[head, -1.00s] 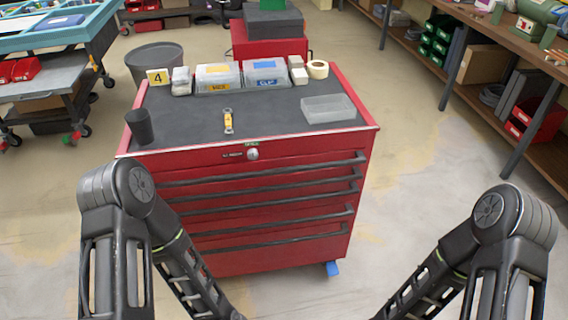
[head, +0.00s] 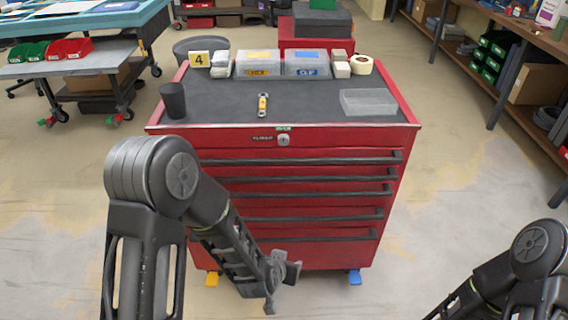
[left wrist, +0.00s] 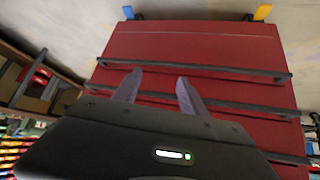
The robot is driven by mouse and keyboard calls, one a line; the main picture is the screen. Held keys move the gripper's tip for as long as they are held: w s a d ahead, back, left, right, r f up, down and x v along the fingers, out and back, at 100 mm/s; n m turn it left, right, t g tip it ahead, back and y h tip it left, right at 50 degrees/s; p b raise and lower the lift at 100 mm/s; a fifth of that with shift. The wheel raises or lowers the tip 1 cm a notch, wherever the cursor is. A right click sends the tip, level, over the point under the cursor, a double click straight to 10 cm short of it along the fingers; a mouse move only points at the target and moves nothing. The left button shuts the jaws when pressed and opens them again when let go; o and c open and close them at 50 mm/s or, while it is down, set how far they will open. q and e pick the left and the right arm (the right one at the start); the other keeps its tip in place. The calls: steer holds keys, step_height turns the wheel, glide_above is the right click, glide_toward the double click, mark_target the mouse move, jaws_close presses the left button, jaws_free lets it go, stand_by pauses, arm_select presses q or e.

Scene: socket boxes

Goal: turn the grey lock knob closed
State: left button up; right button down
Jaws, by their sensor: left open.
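The grey lock knob (head: 283,140) is a small round piece on the upper front of the red tool cabinet (head: 300,257), just under the top edge. A small green label sits just above it. My left gripper (head: 283,288) is low in front of the cabinet's lower drawers, well below the knob and apart from it. In the left wrist view its two fingers (left wrist: 155,88) are spread and empty, facing the red drawer fronts and dark handles. The knob does not show in the left wrist view. My right arm shows at the lower right, but its gripper is out of frame.
The cabinet top holds a black cup (head: 173,100), a yellow-handled tool (head: 263,104), clear bins (head: 305,64), a tape roll (head: 361,65) and a clear tray (head: 368,102). Long dark drawer handles (head: 300,158) stick out below the knob.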

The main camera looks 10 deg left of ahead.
arm_select(q)
steer(key=w+r+t+y+b, duration=0.1)
steer(key=w+r+t+b, duration=0.25)
steer(key=w+r, duration=0.35)
steer(key=t+y+b, duration=0.5)
steer(key=t, duration=0.1)
glide_toward(284, 142)
steer(key=shift+a+r+n, duration=0.15)
steer(key=shift+r+n, duration=0.15)
arm_select(e)
step_height(284, 142, down, 12)
steer(key=shift+r, duration=0.25)
arm_select(q)
steer(key=x, duration=0.4)
steer(key=b+x, duration=0.1)
steer(key=x, duration=0.2)
steer(key=shift+w+f, duration=0.2)
steer(key=shift+w, duration=0.2)
arm_select(e)
steer(key=shift+f, duration=0.55)
arm_select(q)
jaws_close()
